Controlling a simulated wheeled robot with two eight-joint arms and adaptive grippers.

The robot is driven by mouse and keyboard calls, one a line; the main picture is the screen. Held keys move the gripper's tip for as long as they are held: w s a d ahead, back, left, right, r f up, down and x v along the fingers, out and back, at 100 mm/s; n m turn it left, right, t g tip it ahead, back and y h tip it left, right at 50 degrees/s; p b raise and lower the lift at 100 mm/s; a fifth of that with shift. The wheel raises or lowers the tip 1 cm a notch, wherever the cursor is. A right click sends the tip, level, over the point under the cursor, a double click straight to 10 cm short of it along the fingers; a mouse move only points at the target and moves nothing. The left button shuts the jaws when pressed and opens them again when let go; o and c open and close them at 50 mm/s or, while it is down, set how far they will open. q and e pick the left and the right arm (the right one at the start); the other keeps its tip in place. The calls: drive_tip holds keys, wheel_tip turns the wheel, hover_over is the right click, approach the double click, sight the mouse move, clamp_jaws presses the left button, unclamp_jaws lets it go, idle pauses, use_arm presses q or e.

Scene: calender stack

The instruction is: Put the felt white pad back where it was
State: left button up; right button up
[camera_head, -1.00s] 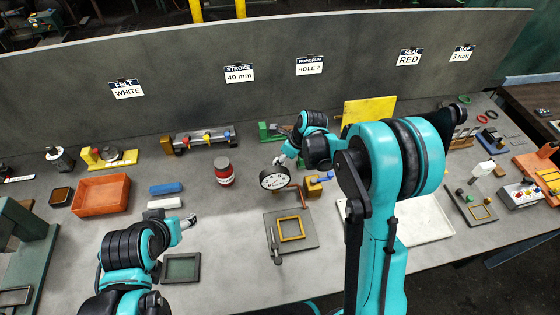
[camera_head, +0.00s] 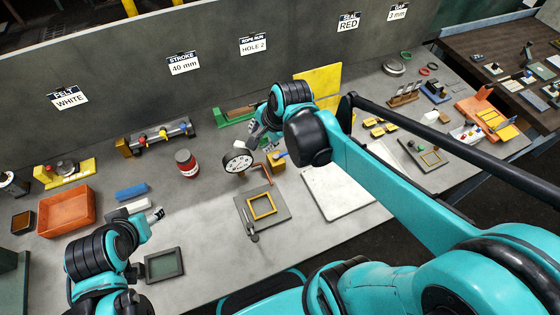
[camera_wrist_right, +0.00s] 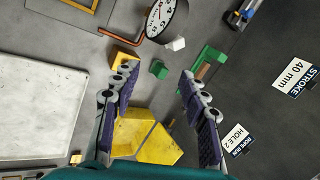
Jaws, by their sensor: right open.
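A long white block (camera_head: 128,207), which looks like the felt white pad, lies on the grey bench beside a blue block (camera_head: 131,191). My left gripper (camera_head: 157,214) is low over the bench just right of the white block; its jaws are too small to read. My right gripper (camera_head: 258,142) is above the bench behind the dial gauge (camera_head: 238,160). In the right wrist view, my right gripper (camera_wrist_right: 157,78) is open and empty. Beyond its fingertips are a green block (camera_wrist_right: 158,69) and a small white block (camera_wrist_right: 176,44) beside the dial. A wall card (camera_head: 68,97) reads FELT WHITE.
An orange tray (camera_head: 66,211) is at left and a dark green frame (camera_head: 164,265) is near the front edge. A red jar (camera_head: 187,163) stands left of the dial. A yellow plate (camera_head: 318,82) is behind my right arm. A white board (camera_head: 335,190) lies right of centre.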

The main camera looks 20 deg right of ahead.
drive_tip(key=s+d+n+t+h, duration=0.1)
drive_tip(key=s+n+t, duration=0.1)
drive_tip(key=s+n, duration=0.9)
drive_tip(key=n, duration=0.3)
drive_tip(key=shift+d+n+h, duration=0.2)
drive_tip(key=shift+n+h, duration=0.1)
